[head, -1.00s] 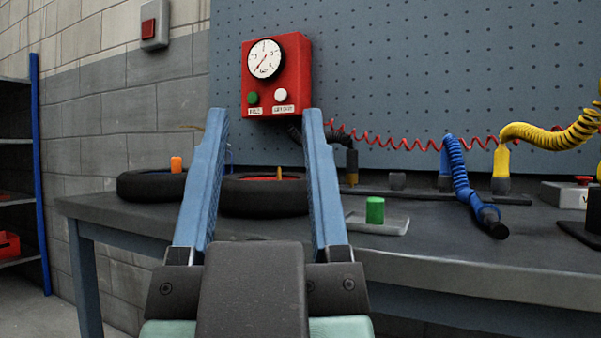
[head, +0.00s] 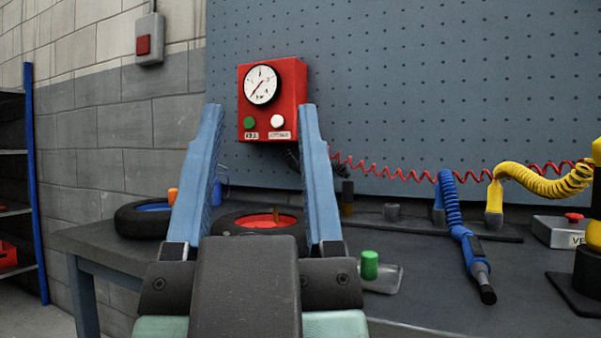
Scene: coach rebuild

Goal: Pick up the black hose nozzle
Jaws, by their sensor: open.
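The black hose nozzle (head: 347,192) stands upright at the back of the bench, just right of my gripper's right finger in the picture. A black coiled hose (head: 291,158) hangs below the red gauge box (head: 272,100) and passes behind that finger, which hides part of it. My gripper (head: 260,107) is open and empty, its two blue fingers wide apart. It is in front of the bench, apart from the nozzle, with the gauge box showing between its fingertips.
A blue nozzle (head: 468,244) leans forward on its coiled hose, right of the green-capped piece (head: 370,265). A yellow hose (head: 545,185) hangs further right. Two tyres (head: 255,223) lie at the left. Bare bench top (head: 420,285) shows at front right.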

